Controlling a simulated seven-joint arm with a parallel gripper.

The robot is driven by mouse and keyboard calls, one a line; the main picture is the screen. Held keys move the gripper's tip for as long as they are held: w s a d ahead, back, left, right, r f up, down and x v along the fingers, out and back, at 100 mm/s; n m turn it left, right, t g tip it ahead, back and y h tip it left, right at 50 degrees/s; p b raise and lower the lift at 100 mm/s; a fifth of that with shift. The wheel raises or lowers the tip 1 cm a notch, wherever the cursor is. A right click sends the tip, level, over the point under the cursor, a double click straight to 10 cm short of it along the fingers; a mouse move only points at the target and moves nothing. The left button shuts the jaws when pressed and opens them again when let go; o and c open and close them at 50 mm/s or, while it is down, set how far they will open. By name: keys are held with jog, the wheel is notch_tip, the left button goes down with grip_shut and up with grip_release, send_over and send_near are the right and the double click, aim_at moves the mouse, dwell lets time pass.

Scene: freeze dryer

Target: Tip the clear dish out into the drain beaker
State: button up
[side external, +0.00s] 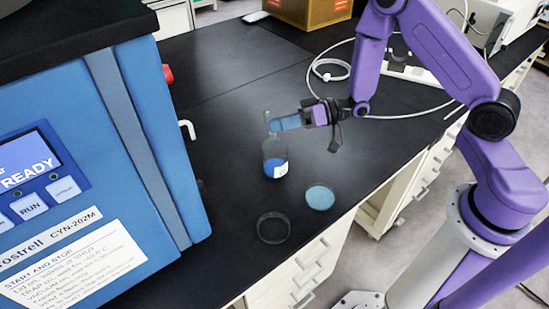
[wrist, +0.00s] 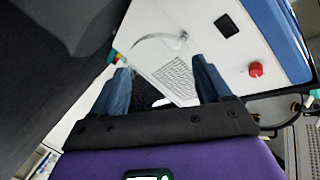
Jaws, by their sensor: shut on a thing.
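My gripper (side external: 284,123) is at the middle of the bench, above the drain beaker. Its blue fingers, spread apart in the wrist view (wrist: 165,82), are shut on the clear dish (side external: 267,117). The dish looks steeply tilted and narrow from the side; a pale curved edge between and beyond the fingers in the wrist view seems to be its rim (wrist: 155,38). The clear drain beaker (side external: 271,148) stands upright below, with blue at its bottom and a white label. Whether liquid is left in the dish cannot be told.
A pale blue round piece (side external: 320,197) and a dark ring (side external: 273,228) lie near the bench's front edge. The blue freeze dryer (side external: 150,130) stands at left, its display reading READY. A white hose (side external: 335,70) and a cardboard box (side external: 308,10) are behind.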

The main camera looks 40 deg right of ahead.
jog(key=shift+s+d+f+t+y, duration=0.1)
jog(key=shift+d+t+y, duration=0.15)
jog(key=shift+y, duration=0.25)
jog(key=shift+s+d+t+y, duration=0.1)
jog(key=shift+d+t+y, duration=0.05)
jog(key=shift+t+y, duration=0.3)
dwell(2.5)
jog(key=g+h, duration=0.1)
jog(key=a+g+h, duration=0.1)
jog(key=h, duration=0.1)
jog(key=g+h, duration=0.1)
jog(key=h, duration=0.1)
jog(key=shift+w+a+r, duration=0.2)
jog(key=shift+w+a, duration=0.1)
jog(key=shift+w, duration=0.1)
jog(key=shift+w+a+f+g+h+b, duration=0.1)
jog(key=shift+w+a+g+h+b, duration=0.25)
jog(key=shift+h, duration=0.45)
jog(key=shift+a+f+g+h+b, duration=0.15)
jog(key=shift+a+g+h, duration=0.25)
jog(key=shift+h, duration=0.35)
jog(key=shift+w+a+f+g+h, duration=0.1)
jog(key=shift+w+a+g+h, duration=0.2)
jog(key=shift+g+h, duration=0.4)
jog(key=shift+w+a+f+h+b, duration=0.15)
jog(key=shift+w+a+h+b, duration=0.15)
jog(key=shift+a+h+b, duration=0.4)
jog(key=shift+a, duration=0.15)
